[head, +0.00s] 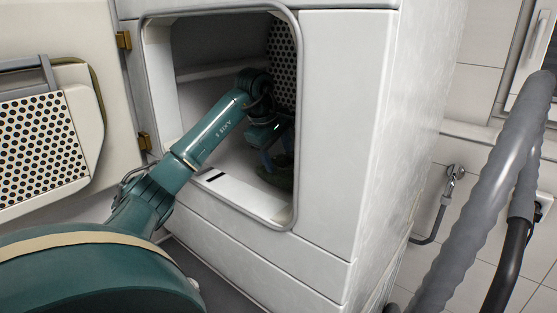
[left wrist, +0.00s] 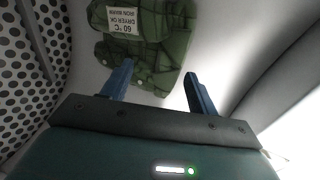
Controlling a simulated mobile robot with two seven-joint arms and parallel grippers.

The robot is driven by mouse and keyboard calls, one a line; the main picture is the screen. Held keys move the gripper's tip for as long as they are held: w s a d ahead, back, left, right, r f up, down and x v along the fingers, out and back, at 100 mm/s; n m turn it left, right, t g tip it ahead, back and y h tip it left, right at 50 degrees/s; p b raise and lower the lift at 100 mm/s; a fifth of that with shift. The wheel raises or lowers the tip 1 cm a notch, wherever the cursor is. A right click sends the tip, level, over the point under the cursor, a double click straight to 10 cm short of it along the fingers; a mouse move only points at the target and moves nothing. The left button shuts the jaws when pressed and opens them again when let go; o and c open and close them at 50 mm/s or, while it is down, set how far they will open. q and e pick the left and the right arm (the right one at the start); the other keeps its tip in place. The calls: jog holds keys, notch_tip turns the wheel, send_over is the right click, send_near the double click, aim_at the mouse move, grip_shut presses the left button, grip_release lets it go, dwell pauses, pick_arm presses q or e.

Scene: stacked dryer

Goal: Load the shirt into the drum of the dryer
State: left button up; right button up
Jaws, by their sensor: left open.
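The shirt is a dark green folded bundle (head: 275,172) on the floor of the dryer drum (head: 215,101), towards its right side. In the left wrist view the shirt (left wrist: 150,45) shows a white care label and lies just beyond the fingertips. My left arm reaches through the dryer's opening. My left gripper (head: 278,156) is inside the drum above the shirt. Its blue fingers stand apart in the left wrist view (left wrist: 158,72), with nothing held between them. Whether a finger touches the shirt I cannot tell. My right gripper is not in view.
The dryer door (head: 95,95) is swung open to the left, with a perforated panel on its inner side. The opening's rim (head: 297,120) surrounds my arm. A perforated wall (left wrist: 30,80) is close at the left in the wrist view. A grey ribbed tube (head: 490,190) stands at the right.

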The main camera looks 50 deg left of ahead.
pick_arm(q)
jog(key=v, duration=0.6)
jog(key=shift+s, duration=0.1)
dwell(0.4)
